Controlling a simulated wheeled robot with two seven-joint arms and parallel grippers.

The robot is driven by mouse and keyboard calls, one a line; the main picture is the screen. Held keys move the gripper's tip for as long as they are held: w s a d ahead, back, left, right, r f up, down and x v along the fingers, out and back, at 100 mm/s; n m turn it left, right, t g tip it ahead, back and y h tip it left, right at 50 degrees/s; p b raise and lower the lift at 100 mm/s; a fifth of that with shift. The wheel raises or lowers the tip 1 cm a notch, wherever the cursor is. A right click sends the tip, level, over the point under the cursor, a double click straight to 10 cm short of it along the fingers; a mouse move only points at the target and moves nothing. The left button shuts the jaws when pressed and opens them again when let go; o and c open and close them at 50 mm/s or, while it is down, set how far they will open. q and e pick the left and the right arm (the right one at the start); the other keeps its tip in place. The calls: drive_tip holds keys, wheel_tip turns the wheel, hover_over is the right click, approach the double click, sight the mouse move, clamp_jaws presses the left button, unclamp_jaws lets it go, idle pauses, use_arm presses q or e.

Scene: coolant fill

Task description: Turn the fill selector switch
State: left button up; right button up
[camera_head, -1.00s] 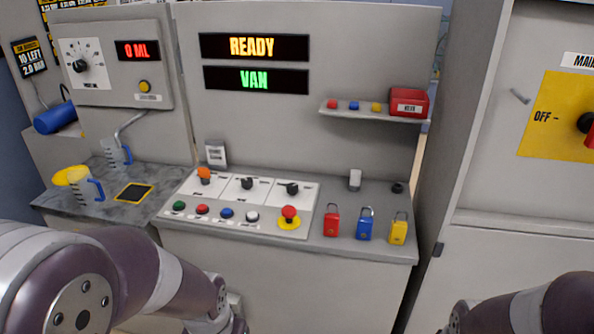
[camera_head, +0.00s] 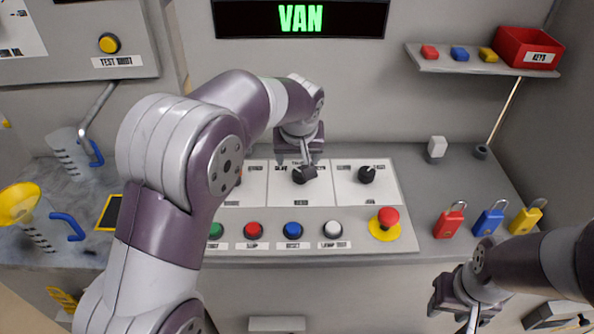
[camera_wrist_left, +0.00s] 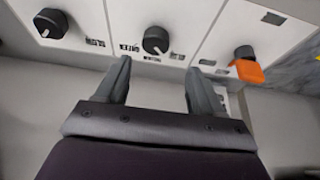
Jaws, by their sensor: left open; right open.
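A sloped white panel (camera_head: 351,197) carries three rotary switches; their labels are too small to read surely, so I cannot tell which is the fill selector. The middle black knob (camera_head: 304,174) is beneath my left gripper (camera_head: 305,157), which hangs over it from behind. In the left wrist view, this knob (camera_wrist_left: 155,40) lies just beyond the gap between the open, empty fingers (camera_wrist_left: 158,72). The right black knob (camera_head: 367,174) is clear. The left switch is mostly hidden by my left arm; its orange part shows in the wrist view (camera_wrist_left: 248,70). My right gripper (camera_head: 458,305) is open at the lower right, before the console.
Several push buttons (camera_head: 293,230) and a red emergency stop (camera_head: 385,222) line the panel's front. Red (camera_head: 450,221), blue (camera_head: 488,220) and yellow padlocks (camera_head: 527,219) stand to the right. A yellow funnel (camera_head: 20,203) and jugs stand at left. The display reads VAN.

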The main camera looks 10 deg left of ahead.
sight(301, 174)
use_arm(q)
drive_tip(key=x, duration=0.7)
drive_tip(key=shift+d+f, duration=0.15)
drive_tip(key=shift+d, duration=0.25)
drive_tip(key=shift+w+a+f, duration=0.15)
drive_tip(key=shift+f, duration=0.05)
drive_tip(key=shift+d+r, duration=0.1)
drive_tip(key=shift+d, duration=0.1)
drive_tip(key=c, duration=1)
